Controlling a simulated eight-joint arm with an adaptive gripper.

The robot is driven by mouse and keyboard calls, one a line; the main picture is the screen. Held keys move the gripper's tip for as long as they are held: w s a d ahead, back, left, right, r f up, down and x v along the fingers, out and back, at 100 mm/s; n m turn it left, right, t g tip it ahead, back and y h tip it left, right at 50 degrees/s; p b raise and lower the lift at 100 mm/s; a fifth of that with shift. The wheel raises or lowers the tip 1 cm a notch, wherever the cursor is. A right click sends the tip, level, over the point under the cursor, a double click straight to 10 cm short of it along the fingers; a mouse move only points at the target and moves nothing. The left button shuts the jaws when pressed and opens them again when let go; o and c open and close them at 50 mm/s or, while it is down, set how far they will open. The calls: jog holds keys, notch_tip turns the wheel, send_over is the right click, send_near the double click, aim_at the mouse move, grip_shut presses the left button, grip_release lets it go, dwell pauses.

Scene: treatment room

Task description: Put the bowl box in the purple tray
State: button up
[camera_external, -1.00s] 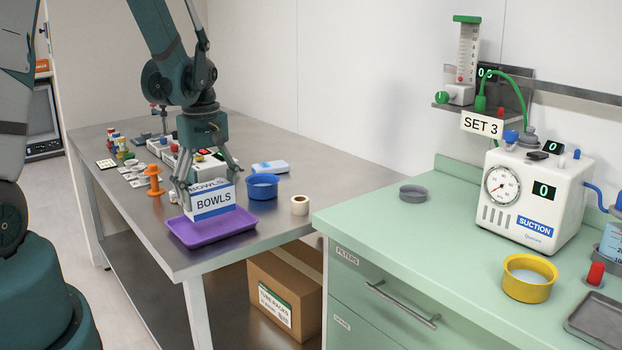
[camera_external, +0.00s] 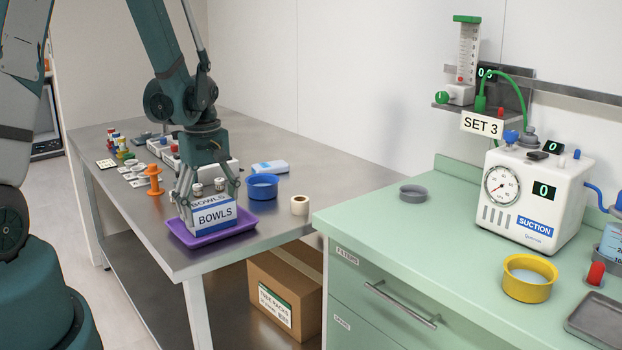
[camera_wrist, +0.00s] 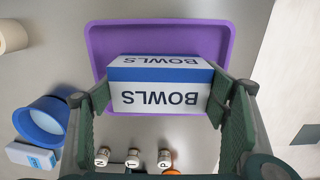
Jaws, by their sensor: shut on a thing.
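The bowl box (camera_external: 215,215) is white and blue with BOWLS printed on it. It sits in or just over the purple tray (camera_external: 250,225) on the steel table; whether its underside touches the tray floor I cannot tell. My gripper (camera_external: 207,205) is above it, with its fingers on the box's two ends. In the wrist view the box (camera_wrist: 160,86) lies between the green finger pads of my gripper (camera_wrist: 160,105), over the lower part of the purple tray (camera_wrist: 232,50).
A blue bowl (camera_external: 262,187) and a roll of tape (camera_external: 299,205) stand right of the tray. An orange spool-shaped thing (camera_external: 153,180) stands left of it. Small bottles (camera_wrist: 133,158) show near my gripper in the wrist view. The table front right is bare.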

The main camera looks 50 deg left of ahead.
aim_at(210, 202)
jog(key=o, duration=0.9)
jog(key=shift+r+p, duration=0.75)
jog(key=shift+r, duration=5.35)
jog(key=w+d+r+m+t, duration=0.1)
jog(key=d+r+m+t, duration=0.1)
jog(key=d+r+m, duration=0.5)
jog(key=s+d+r+m+t, duration=0.1)
jog(key=s+d+r+m, duration=0.1)
jog(key=d, duration=0.6)
jog(key=s+d+r+m+t, duration=0.2)
jog(key=d+r+m, duration=0.3)
jog(key=d, duration=0.4)
jog(key=s+d+r+m+t, duration=0.2)
jog(key=s+d+r+m, duration=0.2)
jog(key=d, duration=0.5)
jog(key=shift+s+r, duration=0.25)
jog(key=shift+r, duration=0.55)
